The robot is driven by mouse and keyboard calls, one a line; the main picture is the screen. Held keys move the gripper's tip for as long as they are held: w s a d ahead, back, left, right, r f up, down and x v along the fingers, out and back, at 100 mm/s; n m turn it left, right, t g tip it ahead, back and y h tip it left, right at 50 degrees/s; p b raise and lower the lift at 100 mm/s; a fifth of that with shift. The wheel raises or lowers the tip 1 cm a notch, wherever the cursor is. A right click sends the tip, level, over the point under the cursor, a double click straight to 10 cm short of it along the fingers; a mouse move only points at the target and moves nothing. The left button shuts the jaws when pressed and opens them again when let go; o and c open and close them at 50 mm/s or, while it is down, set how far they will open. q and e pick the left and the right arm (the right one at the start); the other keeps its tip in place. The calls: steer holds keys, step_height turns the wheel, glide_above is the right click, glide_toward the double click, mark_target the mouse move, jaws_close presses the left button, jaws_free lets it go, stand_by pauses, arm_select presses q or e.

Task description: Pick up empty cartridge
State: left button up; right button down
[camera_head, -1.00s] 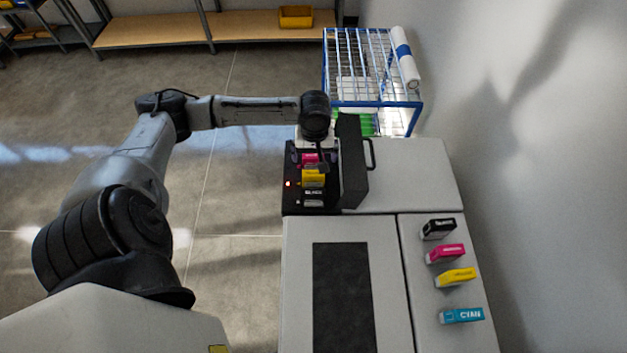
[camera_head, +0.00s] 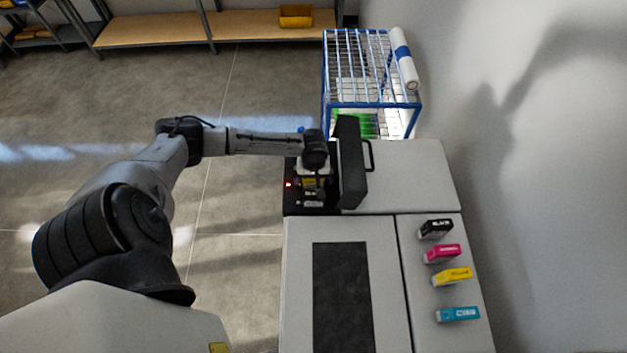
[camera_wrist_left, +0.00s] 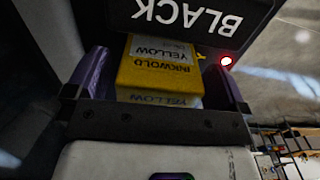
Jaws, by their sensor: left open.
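A yellow cartridge (camera_wrist_left: 158,68) labelled INKWOLD YELLOW sits in the black cartridge bay (camera_head: 293,203) of the printer. In the left wrist view it lies between the two purple fingers of my left gripper (camera_wrist_left: 165,80), which is open around it. In the head view my left gripper (camera_head: 314,182) is down at the bay and covers most of the yellow cartridge. A red light (camera_wrist_left: 226,61) glows near the yellow cartridge. My right gripper is not in view.
The raised black lid (camera_head: 352,165) stands just right of the gripper. Black (camera_head: 436,229), magenta (camera_head: 442,253), yellow (camera_head: 452,276) and cyan (camera_head: 458,314) cartridges lie on the printer's right top. A blue wire basket (camera_head: 371,104) stands behind; a wall is at right.

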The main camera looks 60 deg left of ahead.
arm_select(q)
steer(key=shift+f, duration=0.55)
steer(key=c, duration=1)
